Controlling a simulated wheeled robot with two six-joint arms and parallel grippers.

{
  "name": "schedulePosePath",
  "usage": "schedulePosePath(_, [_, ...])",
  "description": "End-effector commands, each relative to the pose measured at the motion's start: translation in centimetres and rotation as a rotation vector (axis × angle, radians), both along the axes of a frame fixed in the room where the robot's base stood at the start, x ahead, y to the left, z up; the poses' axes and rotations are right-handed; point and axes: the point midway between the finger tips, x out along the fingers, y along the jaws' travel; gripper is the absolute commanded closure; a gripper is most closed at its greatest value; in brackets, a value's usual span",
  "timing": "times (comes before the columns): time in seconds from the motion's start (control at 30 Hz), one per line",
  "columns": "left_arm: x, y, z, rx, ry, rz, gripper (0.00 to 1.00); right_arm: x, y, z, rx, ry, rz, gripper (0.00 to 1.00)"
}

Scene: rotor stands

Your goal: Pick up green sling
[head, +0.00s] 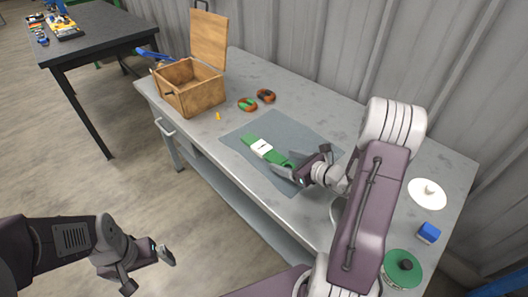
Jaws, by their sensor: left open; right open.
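The green sling (252,142), a folded green strip with a white band around its middle, lies on a grey-blue mat (297,128) on the workbench. My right gripper (298,163) is open, low over the mat at the right end of the sling. Its fingers partly hide that end, and I cannot tell whether they touch it. My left gripper (149,272) is open and empty, over the floor in front of the bench and well away from the sling.
An open wooden box (190,97) stands at the bench's left end, with two orange-brown rings (247,104) (266,96) beside it. A white disc (427,194), a blue block (429,233) and a green round object (402,270) are at the right. A dark table (95,35) stands at back left.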

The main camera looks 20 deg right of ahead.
Motion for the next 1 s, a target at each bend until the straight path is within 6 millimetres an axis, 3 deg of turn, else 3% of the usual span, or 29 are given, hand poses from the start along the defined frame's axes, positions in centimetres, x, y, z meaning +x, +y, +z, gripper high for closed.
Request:
schedulePosePath(0.23, [0.0, 0.0, -0.9, 0.0, 0.0, 0.0, 0.0, 3.6, 1.3, -1.9, 0.0, 0.0, 0.004, 0.25])
schedulePosePath(0.5, [0.0, 0.0, -0.9, 0.0, 0.0, 0.0, 0.0, 4.2, 1.5, -2.0, -0.001, 0.001, 0.001, 0.25])
schedulePosePath(0.53, [0.0, 0.0, -0.9, 0.0, 0.0, 0.0, 0.0, 4.2, 1.5, -2.0, -0.001, 0.001, 0.002, 0.28])
schedulePosePath(0.8, [0.0, 0.0, -0.9, 0.0, 0.0, 0.0, 0.0, 4.2, 1.5, -2.0, -0.001, 0.002, 0.002, 1.0])
schedulePosePath(1.0, [0.0, 0.0, -0.9, 0.0, 0.0, 0.0, 0.0, 4.2, 1.5, -1.9, -0.001, 0.001, 0.003, 1.0])
